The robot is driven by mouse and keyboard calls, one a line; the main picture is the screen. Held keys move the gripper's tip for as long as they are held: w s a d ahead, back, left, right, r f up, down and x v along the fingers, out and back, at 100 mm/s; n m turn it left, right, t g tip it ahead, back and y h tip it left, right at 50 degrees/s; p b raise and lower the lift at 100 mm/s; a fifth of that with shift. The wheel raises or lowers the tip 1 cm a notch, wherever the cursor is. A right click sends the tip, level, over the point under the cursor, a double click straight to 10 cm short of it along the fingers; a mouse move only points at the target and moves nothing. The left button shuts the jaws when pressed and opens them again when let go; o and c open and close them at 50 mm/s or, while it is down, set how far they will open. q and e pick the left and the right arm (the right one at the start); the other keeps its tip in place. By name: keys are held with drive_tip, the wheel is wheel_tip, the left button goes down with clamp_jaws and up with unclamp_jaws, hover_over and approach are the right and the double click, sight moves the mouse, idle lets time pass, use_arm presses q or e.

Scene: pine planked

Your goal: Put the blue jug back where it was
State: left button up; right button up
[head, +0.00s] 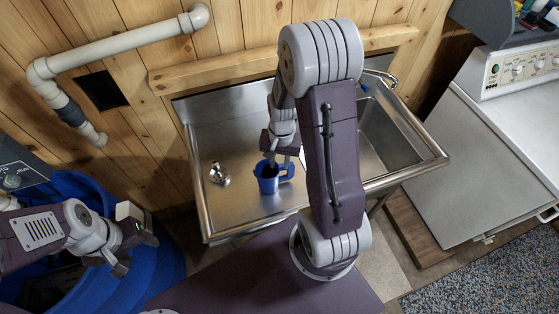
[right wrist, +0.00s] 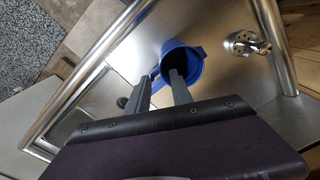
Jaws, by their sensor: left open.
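The blue jug (head: 268,184) stands upright on the left steel surface of the sink unit, its handle towards the right in the head view. In the right wrist view the jug (right wrist: 192,68) shows its dark open mouth, with its handle to the left. My right gripper (head: 280,152) is over the jug from above. In the right wrist view its two fingers (right wrist: 159,76) are apart, with part of the handle side between them; contact cannot be told. My left gripper (head: 136,247) is open and empty, over the blue tub at the left.
A metal drain fitting (head: 219,174) sits left of the jug. The sink basin (head: 387,140) with its tap (head: 381,76) lies to the right, partly behind my right arm. A raised steel rim (head: 222,236) edges the unit. A blue tub (head: 165,268) stands lower left.

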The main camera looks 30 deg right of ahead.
drive_tip(key=shift+r, duration=0.25)
drive_tip(key=s+a+r+n, duration=0.6)
drive_tip(key=a+n, duration=0.2)
wheel_tip(320, 180, down, 7)
drive_tip(key=b, duration=0.6)
drive_tip(key=shift+w+t+b, duration=0.15)
drive_tip(key=shift+t+b, duration=0.15)
drive_tip(key=shift+t, duration=0.1)
